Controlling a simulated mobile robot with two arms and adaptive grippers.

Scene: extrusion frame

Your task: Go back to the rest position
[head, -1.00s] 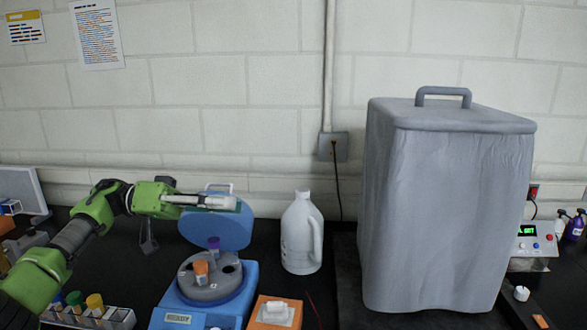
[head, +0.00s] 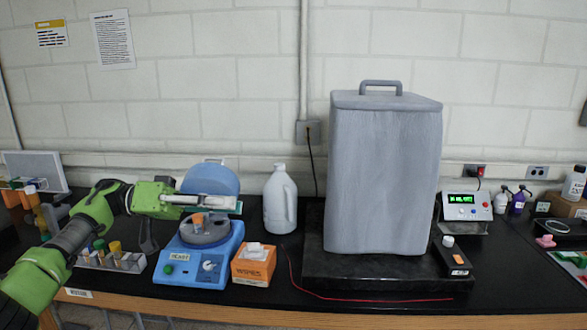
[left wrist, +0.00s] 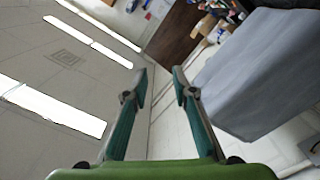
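My left gripper (head: 222,203) is held level above the bench, in front of the raised round lid of the blue centrifuge (head: 190,262). In the left wrist view its two teal fingers (left wrist: 161,73) stand apart with nothing between them, so it is open and empty. An orange-topped tube (head: 197,219) stands in the grey rotor; the gripper hides part of the rotor area and lid. My right gripper is not in view.
A tube rack (head: 110,262) stands left of the centrifuge, partly behind my arm. A wipes box (head: 252,268), white jug (head: 279,203) and large grey covered box (head: 382,185) stand to the right. A red wire (head: 370,298) lies near the bench's front edge.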

